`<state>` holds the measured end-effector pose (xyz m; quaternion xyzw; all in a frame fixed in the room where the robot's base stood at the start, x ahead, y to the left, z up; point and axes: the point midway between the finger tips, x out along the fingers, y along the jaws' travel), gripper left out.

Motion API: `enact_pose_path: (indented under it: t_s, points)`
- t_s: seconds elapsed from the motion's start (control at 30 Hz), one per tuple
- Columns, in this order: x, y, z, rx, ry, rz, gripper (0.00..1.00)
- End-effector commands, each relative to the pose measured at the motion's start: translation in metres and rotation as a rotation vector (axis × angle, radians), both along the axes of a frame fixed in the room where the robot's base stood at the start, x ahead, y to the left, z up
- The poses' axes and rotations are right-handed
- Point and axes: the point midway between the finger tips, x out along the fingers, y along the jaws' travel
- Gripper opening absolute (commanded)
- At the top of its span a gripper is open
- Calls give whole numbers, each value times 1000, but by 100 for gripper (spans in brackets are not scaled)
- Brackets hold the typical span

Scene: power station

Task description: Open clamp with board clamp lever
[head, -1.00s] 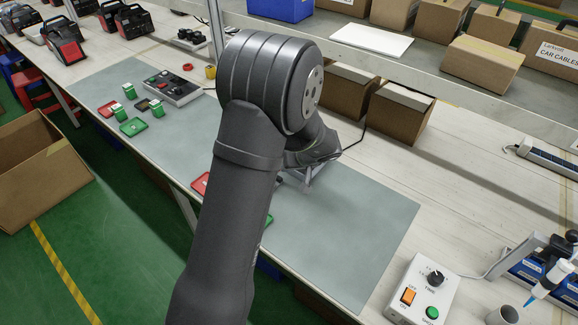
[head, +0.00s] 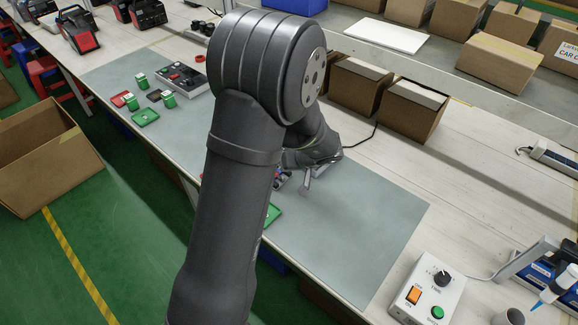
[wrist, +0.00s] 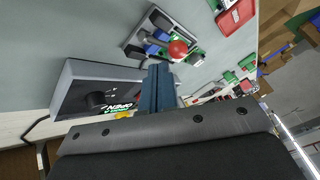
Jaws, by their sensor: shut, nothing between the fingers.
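The clamp fixture (wrist: 136,47) is in the upper middle of the wrist view, on the grey mat. It has a grey base, black and blue parts and a lever with a red ball knob (wrist: 178,50). A green circuit board (wrist: 196,57) shows beside the knob. My gripper (wrist: 158,72) is shut and empty, its blue-grey fingertips just below the knob in the picture. Whether they touch the lever, I cannot tell. In the head view my gripper (head: 308,181) is low over the mat, and my arm hides most of the fixture.
A red tray (wrist: 236,16) lies at upper right. In the head view, a control box (head: 428,292) stands front right, cardboard boxes (head: 412,108) behind. The mat's right part (head: 365,225) is clear.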

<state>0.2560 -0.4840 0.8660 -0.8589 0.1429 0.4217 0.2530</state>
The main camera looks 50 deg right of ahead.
Motion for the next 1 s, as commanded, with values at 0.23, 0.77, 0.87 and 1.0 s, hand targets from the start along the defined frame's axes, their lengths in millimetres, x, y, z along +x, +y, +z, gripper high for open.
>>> enact_pose_path:
  t_s: [0.23, 0.77, 0.87, 1.0]
  points:
    - [0, -1, 11, -2, 0, -1, 0]
    - [-5, -4, 19, -3, -1, -1, 0]
    - [-15, -11, 27, -4, -1, -3, 0]
    - [-35, -16, 43, -3, 0, -2, 0]
